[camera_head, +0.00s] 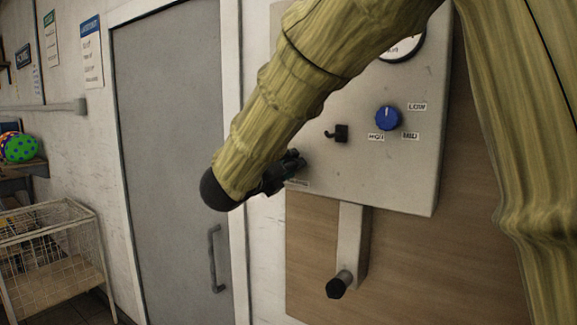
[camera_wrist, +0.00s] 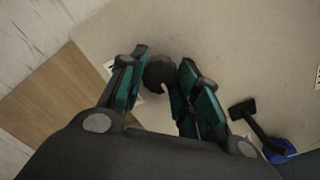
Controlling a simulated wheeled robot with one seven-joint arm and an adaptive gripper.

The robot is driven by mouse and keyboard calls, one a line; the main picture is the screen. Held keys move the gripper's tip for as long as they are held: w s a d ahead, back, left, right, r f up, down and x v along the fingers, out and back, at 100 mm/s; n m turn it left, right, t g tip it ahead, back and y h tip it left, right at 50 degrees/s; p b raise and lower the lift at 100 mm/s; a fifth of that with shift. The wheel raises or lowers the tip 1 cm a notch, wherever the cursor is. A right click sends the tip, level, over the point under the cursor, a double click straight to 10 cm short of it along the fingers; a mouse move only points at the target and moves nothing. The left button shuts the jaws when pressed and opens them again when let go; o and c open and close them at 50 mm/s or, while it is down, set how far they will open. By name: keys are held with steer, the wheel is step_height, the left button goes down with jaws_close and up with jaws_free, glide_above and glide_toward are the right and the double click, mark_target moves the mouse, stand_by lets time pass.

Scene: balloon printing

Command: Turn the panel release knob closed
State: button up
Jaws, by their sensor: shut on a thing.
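The dark round release knob (camera_wrist: 160,71) sits between my fingertips in the wrist view. It stands against the pale panel, and the fingers partly cover it. My gripper (camera_wrist: 163,80) is shut on the knob, one dark green finger on each side. In the head view my gripper (camera_head: 290,166) is at the lower left of the grey control panel (camera_head: 400,170), partly behind my arm. The knob cannot be made out there. A small white label lies near the fingers, its text unreadable.
On the panel, a black lever (camera_head: 338,132) sits right of my gripper, and a blue dial (camera_head: 388,118) marked LOW, MID and HIGH beyond it. A crank (camera_head: 341,285) hangs below. A grey door (camera_head: 170,150) and wire cart (camera_head: 55,250) are left.

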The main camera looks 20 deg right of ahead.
steer(key=shift+n, duration=0.3)
steer(key=shift+a+r+n+g+p, duration=0.2)
steer(key=shift+n+p, duration=0.45)
steer(key=shift+n, duration=3.5)
steer(key=shift+d+f+n+g+p, duration=0.1)
steer(key=shift+n+g+p, duration=0.35)
steer(key=shift+n, duration=3.7)
steer(key=o, duration=1.1)
steer(key=shift+c, duration=0.2)
steer(key=shift+a, duration=0.1)
